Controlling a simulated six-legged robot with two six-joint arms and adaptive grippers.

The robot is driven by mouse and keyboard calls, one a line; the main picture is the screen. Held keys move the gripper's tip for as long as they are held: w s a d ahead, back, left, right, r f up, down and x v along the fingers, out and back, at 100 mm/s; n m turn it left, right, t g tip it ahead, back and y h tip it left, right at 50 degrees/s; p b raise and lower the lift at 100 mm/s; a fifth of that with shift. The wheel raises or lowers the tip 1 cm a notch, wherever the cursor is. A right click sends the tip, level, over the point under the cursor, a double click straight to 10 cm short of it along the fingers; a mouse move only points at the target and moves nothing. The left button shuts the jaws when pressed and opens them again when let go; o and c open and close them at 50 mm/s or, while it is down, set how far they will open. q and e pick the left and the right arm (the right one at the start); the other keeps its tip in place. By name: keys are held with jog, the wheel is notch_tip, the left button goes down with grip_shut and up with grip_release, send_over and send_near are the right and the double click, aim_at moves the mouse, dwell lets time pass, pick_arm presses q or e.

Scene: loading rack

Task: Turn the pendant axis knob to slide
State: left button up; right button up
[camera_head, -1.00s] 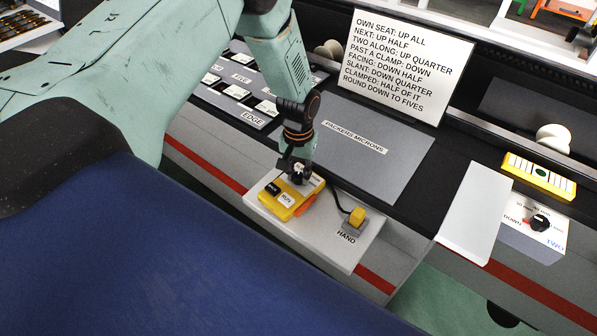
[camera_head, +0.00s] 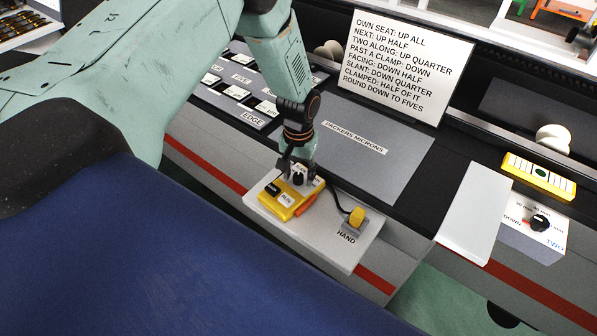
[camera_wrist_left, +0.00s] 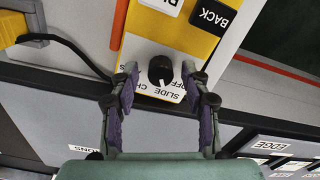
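The yellow pendant (camera_head: 288,198) lies on a light grey shelf, with its BACK and RUN buttons in the head view. Its black axis knob (camera_wrist_left: 160,70) sits on a white label plate in the left wrist view, and also shows in the head view (camera_head: 298,179). The words SLIDE and OFF are readable around it; another word is partly hidden by a finger. A small pale mark shows on the knob's lower edge. My left gripper (camera_wrist_left: 160,73) is open, its fingertips on either side of the knob with gaps visible. My right gripper is not in view.
A black cable runs from the pendant to a yellow-topped block (camera_head: 357,216) by the HAND label. The grey PACKERS MICRONS plate (camera_head: 375,160) lies behind. A white instruction sign (camera_head: 405,65) stands at the back.

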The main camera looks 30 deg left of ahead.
pick_arm(q)
notch_tip(320, 180, up, 12)
dwell(0.7)
jog(key=n+b, duration=0.4)
send_over(298, 175)
notch_tip(298, 175, down, 4)
jog(key=shift+f, duration=0.1)
jog(key=shift+f+n, duration=0.3)
jog(key=shift+f, duration=0.25)
notch_tip(298, 175, down, 6)
jog(key=shift+f, duration=0.25)
jog(key=shift+r, duration=0.1)
grip_shut()
